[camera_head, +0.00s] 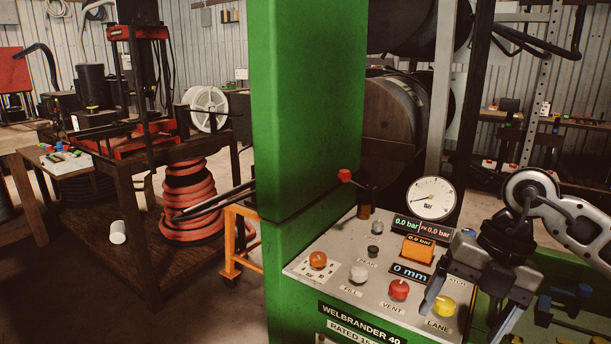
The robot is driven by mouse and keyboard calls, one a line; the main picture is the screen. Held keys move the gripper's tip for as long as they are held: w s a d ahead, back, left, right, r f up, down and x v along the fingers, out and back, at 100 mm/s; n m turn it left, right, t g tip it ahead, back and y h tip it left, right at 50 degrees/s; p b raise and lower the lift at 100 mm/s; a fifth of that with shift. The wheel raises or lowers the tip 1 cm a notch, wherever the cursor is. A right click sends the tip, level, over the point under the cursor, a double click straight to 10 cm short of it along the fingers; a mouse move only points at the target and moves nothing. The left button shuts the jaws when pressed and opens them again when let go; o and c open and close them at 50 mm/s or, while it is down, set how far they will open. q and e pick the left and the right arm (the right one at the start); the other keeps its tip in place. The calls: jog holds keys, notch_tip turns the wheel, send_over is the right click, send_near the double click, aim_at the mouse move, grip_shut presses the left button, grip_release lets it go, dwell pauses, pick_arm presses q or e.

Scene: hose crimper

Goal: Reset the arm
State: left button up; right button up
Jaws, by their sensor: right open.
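My right arm comes in from the right edge. Its gripper (462,318) is open and points down over the right side of the control panel (335,262). One finger shows just left of the yellow knob (445,306), the other to its right. I cannot tell whether either finger touches it. The red knob (399,290) stands just left of the gripper. My left gripper is not in view.
The panel belongs to a tall green machine (305,110) with a round gauge (431,198) and a red-topped lever (345,176). At left stands a workbench (160,200) with a coiled red hose (188,205) and a white reel (208,108).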

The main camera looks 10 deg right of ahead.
jog(key=s+a+m+t+y, duration=0.2)
jog(key=s+a+t+y, duration=0.1)
jog(key=a+y, duration=1.55)
jog(key=w+d+f+m+t+h, duration=0.3)
jog(key=f+m+t+h, duration=0.8)
jog(key=m+t, duration=0.6)
jog(key=s+d+f+m+g+h, duration=0.2)
jog(key=s+f+m+g+h, duration=0.2)
jog(key=s+f, duration=0.2)
jog(key=s+d+f+m+g+h, duration=0.1)
jog(key=s+f+m+g+h, duration=0.3)
jog(key=f, duration=0.7)
jog(key=shift+s+d+f+m+g, duration=0.15)
jog(key=shift+s+d+m+g, duration=0.35)
jog(key=shift+s, duration=0.7)
jog(key=shift+a, duration=0.1)
